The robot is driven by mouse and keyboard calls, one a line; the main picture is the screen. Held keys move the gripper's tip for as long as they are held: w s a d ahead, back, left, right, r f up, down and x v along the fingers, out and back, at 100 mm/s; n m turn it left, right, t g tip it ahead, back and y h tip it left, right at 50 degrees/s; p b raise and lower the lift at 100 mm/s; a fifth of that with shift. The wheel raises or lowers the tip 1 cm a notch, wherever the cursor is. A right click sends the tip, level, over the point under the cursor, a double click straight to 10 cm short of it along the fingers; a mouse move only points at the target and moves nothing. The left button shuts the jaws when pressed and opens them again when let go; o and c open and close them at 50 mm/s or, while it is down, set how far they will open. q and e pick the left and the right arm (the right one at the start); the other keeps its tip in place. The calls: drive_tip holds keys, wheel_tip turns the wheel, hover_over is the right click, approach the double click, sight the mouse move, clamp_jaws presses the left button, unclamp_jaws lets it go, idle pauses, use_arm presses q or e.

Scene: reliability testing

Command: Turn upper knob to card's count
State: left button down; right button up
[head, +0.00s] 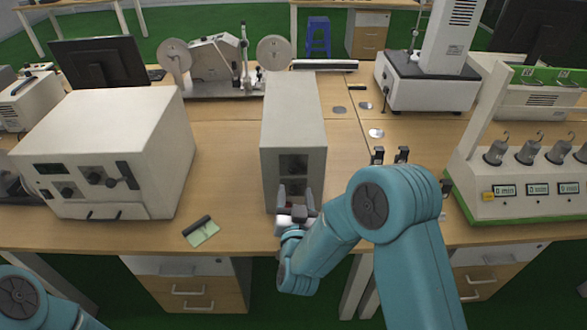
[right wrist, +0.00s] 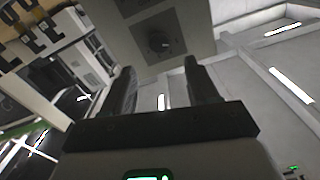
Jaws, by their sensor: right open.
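A tall grey box (head: 294,110) stands mid-table. Its narrow front panel has an upper knob (head: 294,164) and a lower one, partly behind my gripper. My right gripper (head: 297,192) is open and empty in front of this panel. In the right wrist view, which looks upside down, a round dark knob (right wrist: 158,43), apparently the upper one, shows beyond and between the open fingers (right wrist: 160,68); they appear apart from it. A small pale green card (head: 204,234) lies on the table left of the box; its marks are too small to read. My left gripper is out of view.
A wide cream instrument (head: 100,140) with its own knobs stands at left. A black cylinder (head: 197,226) lies beside the card. A rack with hanging weights (head: 530,150) stands at right. Bare table (head: 225,150) separates the cream instrument and grey box.

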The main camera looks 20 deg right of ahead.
sight(294, 170)
drive_tip(key=p+x, duration=0.1)
drive_tip(key=x, duration=0.7)
drive_tip(key=shift+p, duration=0.35)
drive_tip(key=shift+f, duration=0.1)
